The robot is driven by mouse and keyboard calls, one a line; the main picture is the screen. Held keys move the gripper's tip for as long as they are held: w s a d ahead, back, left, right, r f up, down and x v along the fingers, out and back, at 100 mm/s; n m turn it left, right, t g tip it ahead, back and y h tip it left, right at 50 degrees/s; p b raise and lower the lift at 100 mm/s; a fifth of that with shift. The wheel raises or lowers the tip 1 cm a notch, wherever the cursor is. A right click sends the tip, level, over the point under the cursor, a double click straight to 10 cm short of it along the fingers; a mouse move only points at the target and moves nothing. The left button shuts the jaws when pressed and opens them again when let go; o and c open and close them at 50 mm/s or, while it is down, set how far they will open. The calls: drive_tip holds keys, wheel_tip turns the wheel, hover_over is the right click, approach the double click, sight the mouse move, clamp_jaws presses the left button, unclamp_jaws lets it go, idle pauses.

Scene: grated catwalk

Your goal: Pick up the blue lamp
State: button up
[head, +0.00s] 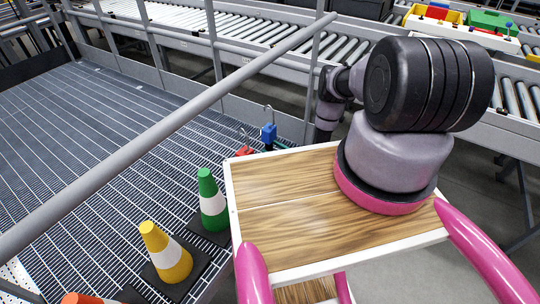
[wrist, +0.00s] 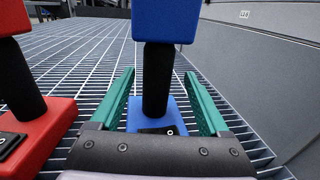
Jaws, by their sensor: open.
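The blue lamp (wrist: 158,75) stands upright on the grating in the wrist view, with a blue head, a black stem and a blue base with a black switch. Its top is cut off by the frame. In the head view the blue lamp (head: 269,133) shows beyond the wooden-topped platform, its lower part hidden. My gripper (wrist: 159,90) is open, with its green fingers on either side of the black stem. I see gaps between the stem and both fingers.
A red lamp (wrist: 38,115) stands close on the left; it also shows in the head view (head: 245,150). A grey wall (wrist: 275,65) runs along the right. Green (head: 211,202) and yellow (head: 165,252) cones stand on the catwalk. A grey rail (head: 170,122) crosses the head view.

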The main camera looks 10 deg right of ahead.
sight(266, 145)
drive_tip(key=x, duration=0.4)
drive_tip(key=shift+s+a+r, duration=0.15)
drive_tip(key=shift+s, duration=0.05)
drive_tip(key=shift+w+a, duration=0.25)
drive_tip(key=shift+w, duration=0.25)
clamp_jaws()
